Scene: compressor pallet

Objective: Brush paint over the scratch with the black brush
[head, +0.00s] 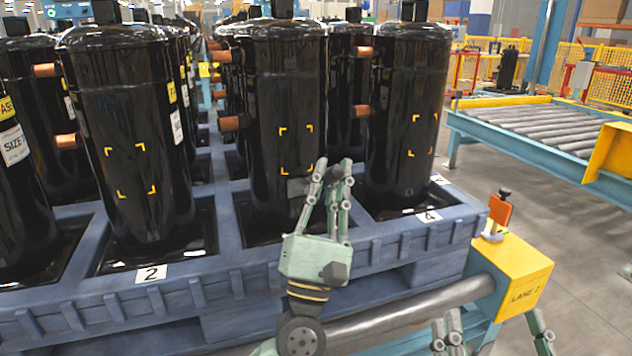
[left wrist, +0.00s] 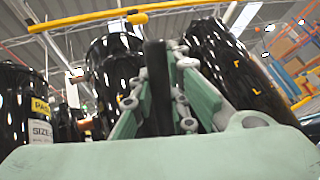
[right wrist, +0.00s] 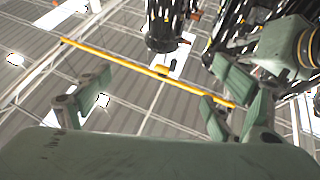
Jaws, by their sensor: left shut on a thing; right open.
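My left gripper (head: 333,170) is shut on the black brush (left wrist: 157,88), which shows as a dark upright bar between its fingers in the left wrist view. In the head view the fingers hide most of the brush. The gripper is in front of the lower part of the middle black compressor (head: 285,100). Yellow corner marks frame a patch on this compressor, above and left of the fingertips. I cannot make out a scratch or see whether the brush touches the surface. My right gripper (head: 492,335) is open and empty, low at the front right, and also shows in the right wrist view (right wrist: 150,100).
Several black compressors stand in a blue pallet (head: 230,275). The left (head: 125,110) and right (head: 405,90) front ones also carry yellow corner marks. A yellow box (head: 520,275) with an orange piece (head: 499,213) on top stands at right. A roller conveyor (head: 550,125) lies behind.

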